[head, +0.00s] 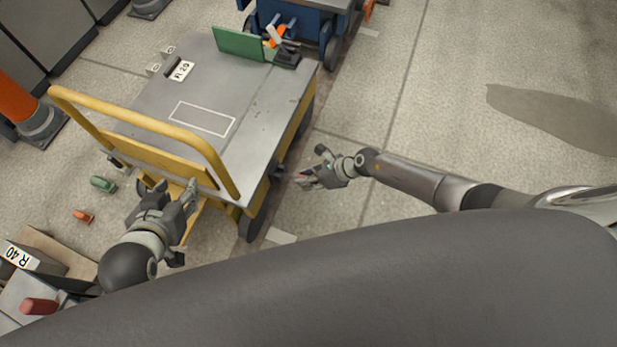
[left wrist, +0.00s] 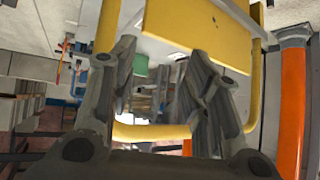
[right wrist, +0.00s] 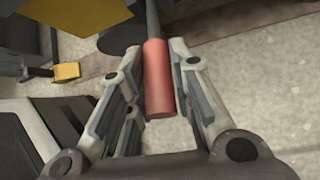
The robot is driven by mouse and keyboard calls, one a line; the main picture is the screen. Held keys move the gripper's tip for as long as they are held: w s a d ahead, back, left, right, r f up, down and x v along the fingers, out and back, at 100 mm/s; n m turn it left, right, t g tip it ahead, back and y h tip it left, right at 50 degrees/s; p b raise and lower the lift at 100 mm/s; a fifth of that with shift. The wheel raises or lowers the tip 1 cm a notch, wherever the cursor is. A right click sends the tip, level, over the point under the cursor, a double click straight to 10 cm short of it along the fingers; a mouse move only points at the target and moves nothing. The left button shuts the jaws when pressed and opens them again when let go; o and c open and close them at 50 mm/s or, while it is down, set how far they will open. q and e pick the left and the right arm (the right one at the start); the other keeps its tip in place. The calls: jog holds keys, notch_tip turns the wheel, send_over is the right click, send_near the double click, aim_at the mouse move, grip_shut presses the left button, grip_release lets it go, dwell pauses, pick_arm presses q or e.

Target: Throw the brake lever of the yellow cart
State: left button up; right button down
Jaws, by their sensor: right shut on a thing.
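The yellow cart (head: 140,85) has a grey deck, yellow sides and a yellow push handle (head: 140,112). Its brake lever shows in the right wrist view as a dark rod with a red cylindrical grip (right wrist: 159,85). My right gripper (head: 304,179) is beside the cart's right side, low near the wheel, with its fingers on both sides of the red grip and shut on it. In the head view the lever is small and mostly hidden by the fingers. My left gripper (head: 168,191) is open and empty by the push handle, whose yellow bar (left wrist: 160,132) shows beyond its spread fingers.
A green panel (head: 240,43) and an orange-handled clamp (head: 277,38) are at the deck's far end. A blue cart (head: 300,15) stands behind. An orange post (head: 18,100) is at the left. Small green (head: 103,184) and orange (head: 83,216) items are at lower left. Floor on the right is clear.

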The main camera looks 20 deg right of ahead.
jog(key=r+h+p, duration=0.1)
jog(key=p, duration=0.2)
jog(key=w+r+g+h+p, duration=0.1)
jog(key=p, duration=0.2)
jog(key=shift+w+a+r+p, duration=0.1)
jog(key=shift+w+a+p, duration=0.05)
jog(key=shift+w+p, duration=0.15)
pick_arm(q)
jog(key=s+a+f+g, duration=0.1)
jog(key=s+f+g, duration=0.2)
jog(key=f, duration=0.6)
jog(key=s+a+f+g+y, duration=0.1)
jog(key=s+f+g, duration=0.3)
jog(key=f, duration=0.6)
jog(key=shift+s, duration=1.3)
jog(key=shift+a, duration=0.1)
pick_arm(e)
jog(key=shift+w, duration=0.1)
jog(key=c, duration=1.5)
grip_release()
jog(key=shift+o, duration=1)
